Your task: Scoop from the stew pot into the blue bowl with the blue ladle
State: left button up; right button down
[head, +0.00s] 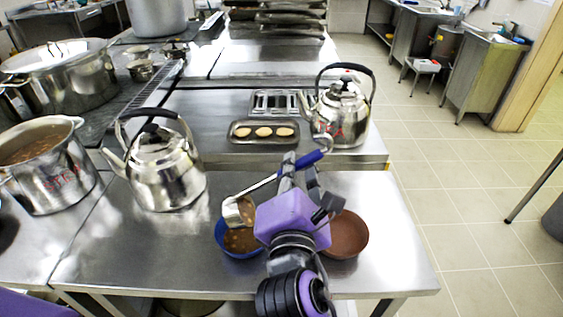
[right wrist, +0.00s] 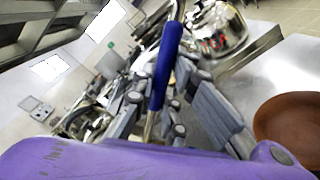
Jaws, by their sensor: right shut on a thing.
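The steel stew pot (head: 62,190), with red lettering and brown stew inside, stands at the left. My right gripper (head: 299,172) is shut on the blue ladle (head: 309,160) by its handle; the blue grip also shows between the fingers in the right wrist view (right wrist: 165,65). The ladle's steel cup is tilted over the blue bowl (head: 223,238), with some brown stew showing at its mouth. The blue bowl holds brown stew with light bits. My gripper and wrist hide the bowl's right side. My left gripper is not in view.
A brown bowl (head: 350,235) sits right of my wrist. A kettle (head: 165,175) stands between pot and blue bowl. Another kettle (head: 342,115) and a tray of patties (head: 240,137) are behind. The counter's right front is clear.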

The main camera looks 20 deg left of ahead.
pick_arm(q)
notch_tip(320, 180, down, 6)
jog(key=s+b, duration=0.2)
jog(key=b, duration=0.3)
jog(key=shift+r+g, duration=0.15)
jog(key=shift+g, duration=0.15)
pick_arm(e)
jog(key=w+d+f+m, duration=0.2)
jog(key=d+f+m, duration=0.6)
jog(key=f, duration=0.3)
jog(key=shift+d+m, duration=0.35)
jog(key=shift+m, duration=0.25)
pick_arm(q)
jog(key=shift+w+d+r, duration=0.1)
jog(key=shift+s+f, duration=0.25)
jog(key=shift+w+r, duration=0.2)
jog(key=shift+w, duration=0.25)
